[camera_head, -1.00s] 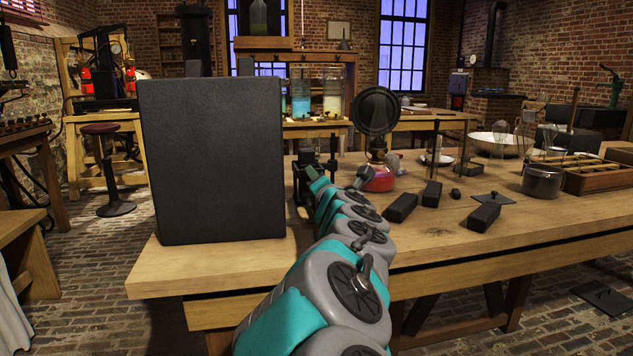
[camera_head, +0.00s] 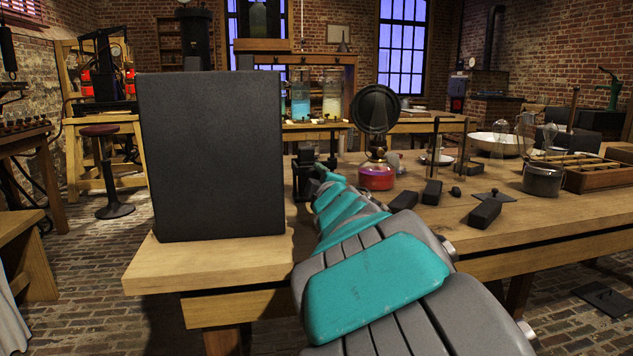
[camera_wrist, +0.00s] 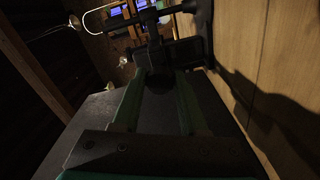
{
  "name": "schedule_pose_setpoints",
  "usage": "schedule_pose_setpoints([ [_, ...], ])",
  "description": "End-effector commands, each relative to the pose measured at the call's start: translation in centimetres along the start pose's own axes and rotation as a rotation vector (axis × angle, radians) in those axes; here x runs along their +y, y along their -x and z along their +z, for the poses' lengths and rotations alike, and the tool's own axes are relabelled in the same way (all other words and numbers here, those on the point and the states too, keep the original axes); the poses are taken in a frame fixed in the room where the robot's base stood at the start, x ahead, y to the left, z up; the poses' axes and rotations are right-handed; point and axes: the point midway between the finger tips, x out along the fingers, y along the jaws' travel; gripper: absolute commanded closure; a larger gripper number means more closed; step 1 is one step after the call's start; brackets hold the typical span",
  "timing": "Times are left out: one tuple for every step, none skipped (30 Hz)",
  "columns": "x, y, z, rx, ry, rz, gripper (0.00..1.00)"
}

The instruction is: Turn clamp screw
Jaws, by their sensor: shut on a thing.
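The black clamp (camera_head: 303,178) stands upright on the wooden bench, just right of the large dark panel. In the wrist view its dark frame (camera_wrist: 203,35) rises ahead of my gripper, with a crossbar at the top. My gripper (camera_wrist: 160,74) has its two green fingers closed around a dark rounded part at the clamp, which looks like the clamp screw (camera_wrist: 160,83). The wrist view is dark, so the screw's shape and angle are hard to tell. In the head view my gripper (camera_head: 318,172) is at the clamp's right side, its fingertips mostly hidden by my arm.
The tall dark panel (camera_head: 210,155) stands close left of the clamp. A round black disc (camera_head: 376,109) on a stand over a red base (camera_head: 376,178) is close right. Dark blocks (camera_head: 485,214) lie farther right on the bench (camera_head: 560,225). The front left bench corner is bare.

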Motion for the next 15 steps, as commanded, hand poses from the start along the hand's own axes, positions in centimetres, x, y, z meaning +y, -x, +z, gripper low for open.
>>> schedule_pose_setpoints([
  [-0.25, -0.01, 0.06, 0.000, -0.041, -0.002, 1.00],
  [-0.27, -0.01, 0.08, -0.001, -0.064, -0.002, 1.00],
  [-0.28, -0.01, 0.08, -0.001, -0.096, -0.002, 1.00],
  [-0.31, -0.01, 0.08, -0.001, -0.117, -0.003, 1.00],
  [-0.32, -0.01, 0.08, -0.002, -0.138, -0.003, 1.00],
  [-0.34, -0.01, 0.09, -0.002, -0.165, -0.003, 1.00],
  [-0.35, -0.01, 0.11, -0.003, -0.183, -0.003, 1.00],
  [-0.34, -0.01, 0.14, -0.003, -0.201, -0.003, 1.00],
  [-0.34, -0.01, 0.15, -0.003, -0.223, -0.003, 1.00],
  [-0.34, -0.01, 0.16, -0.003, -0.238, -0.003, 1.00],
  [-0.35, -0.01, 0.16, -0.003, -0.251, -0.003, 1.00],
  [-0.36, -0.01, 0.14, -0.003, -0.267, -0.003, 1.00],
  [-0.37, -0.01, 0.13, -0.003, -0.278, -0.003, 1.00],
  [-0.37, -0.02, 0.12, -0.003, -0.288, -0.003, 1.00],
  [-0.37, -0.01, 0.11, -0.003, -0.300, -0.003, 1.00],
])
